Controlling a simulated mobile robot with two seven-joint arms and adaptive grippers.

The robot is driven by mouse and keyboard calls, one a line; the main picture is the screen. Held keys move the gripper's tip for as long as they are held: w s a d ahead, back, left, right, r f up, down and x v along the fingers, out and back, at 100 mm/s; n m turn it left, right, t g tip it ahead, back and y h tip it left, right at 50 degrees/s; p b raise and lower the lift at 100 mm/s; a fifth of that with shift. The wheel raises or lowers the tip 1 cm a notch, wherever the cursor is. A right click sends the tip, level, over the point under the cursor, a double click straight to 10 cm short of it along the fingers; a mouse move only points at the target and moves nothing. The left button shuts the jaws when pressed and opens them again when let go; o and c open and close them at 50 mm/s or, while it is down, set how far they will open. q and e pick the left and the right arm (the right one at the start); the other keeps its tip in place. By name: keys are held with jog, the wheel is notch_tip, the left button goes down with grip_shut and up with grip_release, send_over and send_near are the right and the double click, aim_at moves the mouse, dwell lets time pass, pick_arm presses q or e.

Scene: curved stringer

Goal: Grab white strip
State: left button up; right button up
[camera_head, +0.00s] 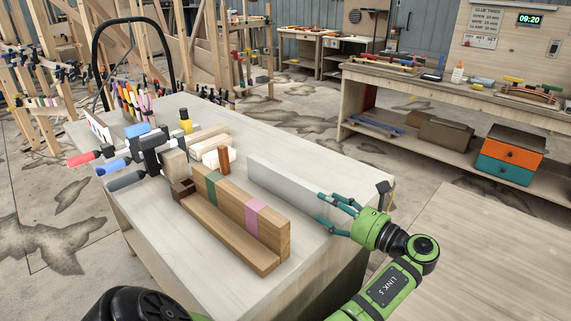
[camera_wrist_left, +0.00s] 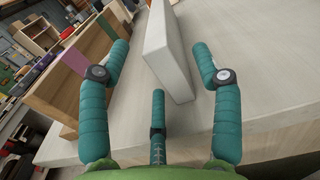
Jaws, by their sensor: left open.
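The white strip (camera_head: 290,188) is a long, plain pale block standing on edge on the light workbench top (camera_head: 200,295). My left gripper (camera_head: 325,206), green with teal fingers, is at the strip's right end in the head view. In the left wrist view the strip (camera_wrist_left: 168,52) runs away from me between the two side fingers of the open gripper (camera_wrist_left: 160,62). The third finger is below its near end. Gaps show between the side fingers and the strip. My right gripper is not in view.
A wooden stepped form (camera_head: 232,232) with green and pink bands lies parallel to the strip. Clamps with red and blue handles (camera_head: 115,161) and small wood blocks (camera_head: 213,151) crowd the bench's far left. The bench edge is close to my left gripper. Another workbench (camera_head: 450,93) stands behind.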

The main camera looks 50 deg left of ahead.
pick_arm(q)
jog(key=shift+s+a+r, duration=0.1)
jog(key=shift+s+a, duration=0.05)
jog(key=shift+a, duration=0.3)
jog(key=a, duration=0.1)
jog(key=a+p, duration=0.1)
jog(key=a, duration=0.2)
jog(key=shift+s+a+f, duration=0.2)
jog(key=shift+a+f, duration=0.1)
jog(key=shift+a, duration=0.1)
jog(key=shift+d+r, duration=0.1)
grip_shut()
